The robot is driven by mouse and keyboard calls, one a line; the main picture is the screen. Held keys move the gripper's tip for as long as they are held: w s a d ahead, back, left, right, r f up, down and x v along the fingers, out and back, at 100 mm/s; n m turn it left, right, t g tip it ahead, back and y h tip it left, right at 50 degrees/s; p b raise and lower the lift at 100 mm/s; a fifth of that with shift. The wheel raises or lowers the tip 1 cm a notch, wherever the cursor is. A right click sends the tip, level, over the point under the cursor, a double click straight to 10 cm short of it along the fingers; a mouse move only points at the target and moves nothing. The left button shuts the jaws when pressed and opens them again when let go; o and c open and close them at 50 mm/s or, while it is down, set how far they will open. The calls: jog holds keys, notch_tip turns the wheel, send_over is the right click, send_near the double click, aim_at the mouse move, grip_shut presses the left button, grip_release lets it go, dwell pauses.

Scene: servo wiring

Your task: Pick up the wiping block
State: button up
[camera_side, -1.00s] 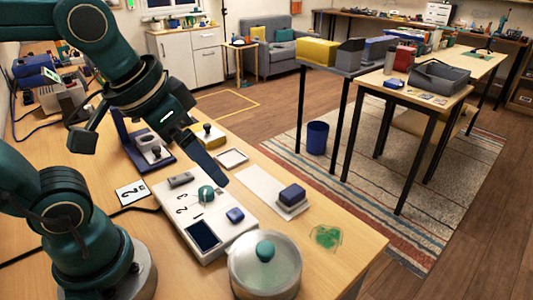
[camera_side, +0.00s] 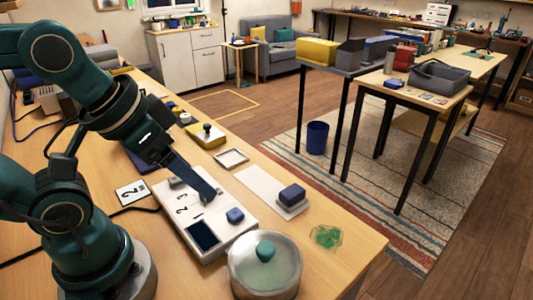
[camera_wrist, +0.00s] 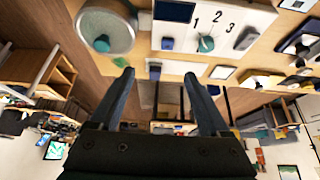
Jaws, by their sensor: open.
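A round lidded pot (camera_side: 265,270) stands in front, and a green tangle (camera_side: 326,236) lies right of the block. A small white frame (camera_side: 232,158) lies behind the sheet.

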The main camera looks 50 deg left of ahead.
jog(key=w+r, duration=0.5)
jog(key=w, duration=0.1)
jog(key=g, duration=0.4)
send_over(288, 193)
notch_tip(288, 193, down, 10)
jog(key=shift+g, duration=0.9)
notch_tip(288, 193, down, 10)
jog(key=shift+f, duration=0.1)
grip_shut()
